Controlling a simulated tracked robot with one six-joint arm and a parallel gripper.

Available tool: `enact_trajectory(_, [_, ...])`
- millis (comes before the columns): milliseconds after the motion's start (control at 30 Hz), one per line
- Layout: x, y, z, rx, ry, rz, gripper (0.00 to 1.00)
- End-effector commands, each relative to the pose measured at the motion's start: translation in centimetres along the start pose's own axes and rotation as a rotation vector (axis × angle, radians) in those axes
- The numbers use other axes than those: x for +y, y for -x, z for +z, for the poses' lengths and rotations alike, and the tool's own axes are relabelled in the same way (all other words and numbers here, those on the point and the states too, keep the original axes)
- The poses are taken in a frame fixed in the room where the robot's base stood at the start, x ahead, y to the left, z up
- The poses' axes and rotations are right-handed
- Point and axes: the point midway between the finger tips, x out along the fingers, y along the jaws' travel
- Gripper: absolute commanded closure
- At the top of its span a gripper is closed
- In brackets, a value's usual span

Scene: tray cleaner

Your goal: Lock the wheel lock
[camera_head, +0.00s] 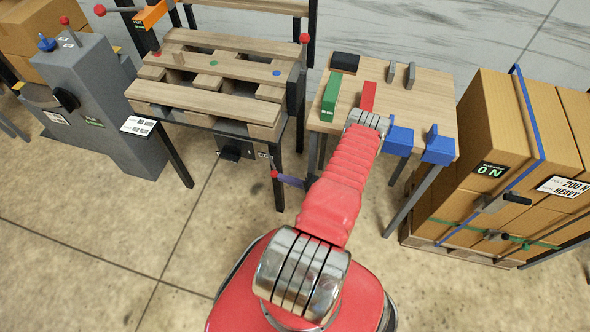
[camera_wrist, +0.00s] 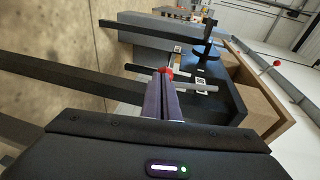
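A small red knob (camera_head: 274,173) is by the front leg of the pallet stand, below a dark box with a label. I take it to be the wheel lock's handle, though its lever is hard to make out. In the wrist view the red knob (camera_wrist: 165,72) shows right at the tips of my gripper (camera_wrist: 166,82). The two purple fingers lie side by side with no clear gap. Whether they touch or pinch the knob I cannot tell. In the head view only the purple finger end of my gripper (camera_head: 283,177) shows; my arm hides the rest.
The pallet stand (camera_head: 293,85) holds a wooden pallet (camera_head: 205,95). A grey machine (camera_head: 105,100) stands left. Right of my arm are a small table (camera_head: 430,100) with blocks and strapped boxes (camera_head: 500,130). The floor in front is clear.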

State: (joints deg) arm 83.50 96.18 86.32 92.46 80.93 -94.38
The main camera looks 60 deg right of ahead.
Motion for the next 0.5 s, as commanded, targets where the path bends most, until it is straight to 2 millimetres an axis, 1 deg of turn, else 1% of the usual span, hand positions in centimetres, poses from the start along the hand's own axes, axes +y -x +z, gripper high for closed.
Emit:
enact_trajectory(200, [0.9, -1.4, 0.2, 0.008, -0.002, 0.002, 1.00])
enact_trajectory(500, [1.2, -2.7, 0.3, 0.011, -0.002, 0.002, 1.00])
